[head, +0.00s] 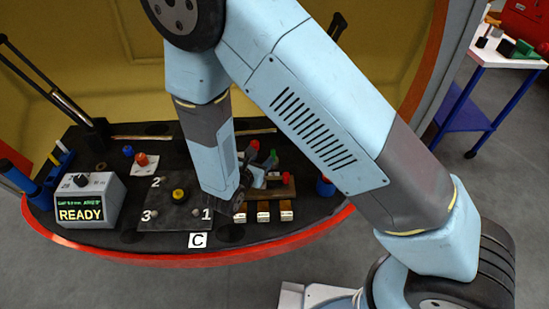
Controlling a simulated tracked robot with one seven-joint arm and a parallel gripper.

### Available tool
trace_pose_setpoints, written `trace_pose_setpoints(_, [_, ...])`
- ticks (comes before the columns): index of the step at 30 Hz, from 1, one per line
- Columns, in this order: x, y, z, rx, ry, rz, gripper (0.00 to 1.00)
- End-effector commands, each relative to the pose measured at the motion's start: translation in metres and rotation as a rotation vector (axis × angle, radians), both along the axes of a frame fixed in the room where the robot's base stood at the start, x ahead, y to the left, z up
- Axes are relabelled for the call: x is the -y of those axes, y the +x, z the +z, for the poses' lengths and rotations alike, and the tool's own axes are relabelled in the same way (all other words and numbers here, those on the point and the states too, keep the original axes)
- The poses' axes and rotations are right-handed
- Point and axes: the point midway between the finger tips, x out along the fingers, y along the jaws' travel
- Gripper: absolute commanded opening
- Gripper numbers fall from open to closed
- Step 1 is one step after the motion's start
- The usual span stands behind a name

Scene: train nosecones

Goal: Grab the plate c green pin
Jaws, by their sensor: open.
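Plate c (150,217) is a dark plate on the black work surface, with white numbers 1, 2 and 3 and a "C" label (198,240) at its front edge. A yellow round knob (179,196) sits on its middle. A small green pin (271,160) shows to the right of the plate, close to my gripper (259,174). My gripper hangs low at the end of the arm, small and partly hidden by my wrist. It is open. I cannot tell whether its fingers are around the green pin or beside it.
Red pieces (283,177) stand by a wooden rack with white labels (264,217). A blue cylinder (325,187) stands to their right. A box reading "READY" (88,203) is at left. The red rim (180,257) bounds the front. A side table (505,52) is at back right.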

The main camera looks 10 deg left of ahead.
Motion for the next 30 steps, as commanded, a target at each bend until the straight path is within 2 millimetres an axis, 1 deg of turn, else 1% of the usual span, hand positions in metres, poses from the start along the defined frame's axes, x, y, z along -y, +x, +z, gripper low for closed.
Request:
trace_pose_setpoints(1, [0.003,0.009,-0.004,0.000,-0.001,-0.003,0.47])
trace_pose_setpoints(3, [0.005,0.019,-0.009,-0.001,-0.001,-0.003,0.47])
trace_pose_setpoints(6, [0.008,0.031,-0.014,0.000,-0.001,-0.003,0.47])
trace_pose_setpoints(9, [0.010,0.038,-0.017,-0.001,0.000,-0.001,0.47])
trace_pose_setpoints(14, [0.011,0.043,-0.020,-0.001,0.001,-0.001,0.47])
trace_pose_setpoints(17, [0.013,0.047,-0.025,-0.001,0.000,-0.002,0.47])
trace_pose_setpoints(23, [0.022,0.062,-0.044,-0.002,-0.002,-0.003,0.47])
trace_pose_setpoints(27, [0.025,0.078,-0.050,0.000,0.001,-0.003,0.47])
trace_pose_setpoints(30, [0.025,0.082,-0.052,-0.001,0.002,-0.001,0.47])
